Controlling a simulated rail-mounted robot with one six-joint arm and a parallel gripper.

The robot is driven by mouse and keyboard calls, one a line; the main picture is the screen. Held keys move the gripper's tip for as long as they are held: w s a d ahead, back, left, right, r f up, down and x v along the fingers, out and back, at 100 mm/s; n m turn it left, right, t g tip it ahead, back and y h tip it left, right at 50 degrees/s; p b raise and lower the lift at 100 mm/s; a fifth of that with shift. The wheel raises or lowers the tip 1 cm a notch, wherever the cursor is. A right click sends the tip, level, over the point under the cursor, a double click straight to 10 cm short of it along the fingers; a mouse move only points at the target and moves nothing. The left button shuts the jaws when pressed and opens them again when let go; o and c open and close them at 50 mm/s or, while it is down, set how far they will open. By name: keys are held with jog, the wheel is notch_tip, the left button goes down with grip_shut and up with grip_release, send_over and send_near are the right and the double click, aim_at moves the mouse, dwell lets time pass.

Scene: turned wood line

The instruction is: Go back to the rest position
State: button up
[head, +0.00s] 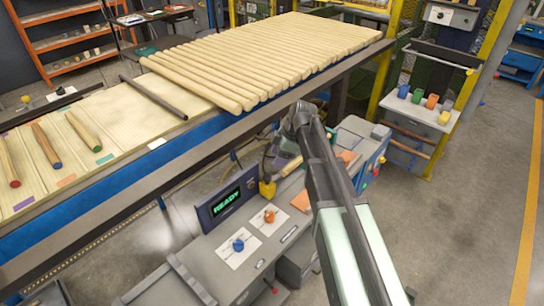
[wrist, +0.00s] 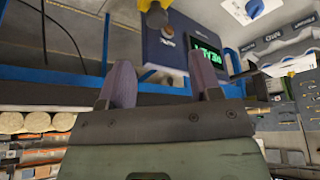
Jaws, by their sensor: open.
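My gripper (wrist: 163,82) shows in the wrist view with its two purple-grey fingers well apart and nothing between them. In the head view my arm reaches up from the lower right to a bent joint near the log table's front edge; the gripper itself is mostly hidden there and I cannot make out its fingers. The console with the green READY screen (head: 226,202) stands below and left of the arm. It also shows, tilted, beyond the right finger in the wrist view (wrist: 172,50).
A long table carries a row of pale logs (head: 250,60), a dark rod (head: 152,97) and several colour-ended rods. A grey bench (head: 215,262) holds a blue knob (head: 238,244) and an orange knob (head: 269,216). A shelf with coloured cups (head: 432,101) stands right. Open floor lies right of the arm.

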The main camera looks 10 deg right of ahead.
jog(key=shift+d+r, duration=0.2)
jog(key=shift+r, duration=0.3)
jog(key=s+d+f+m+h, duration=0.1)
jog(key=s+m+h, duration=0.3)
jog(key=s+m, duration=1.2)
jog(key=s, duration=0.4)
jog(key=shift+s+d+f+m+g+h, duration=0.15)
jog(key=shift+s+m+g+h, duration=0.15)
jog(key=shift+s, duration=0.1)
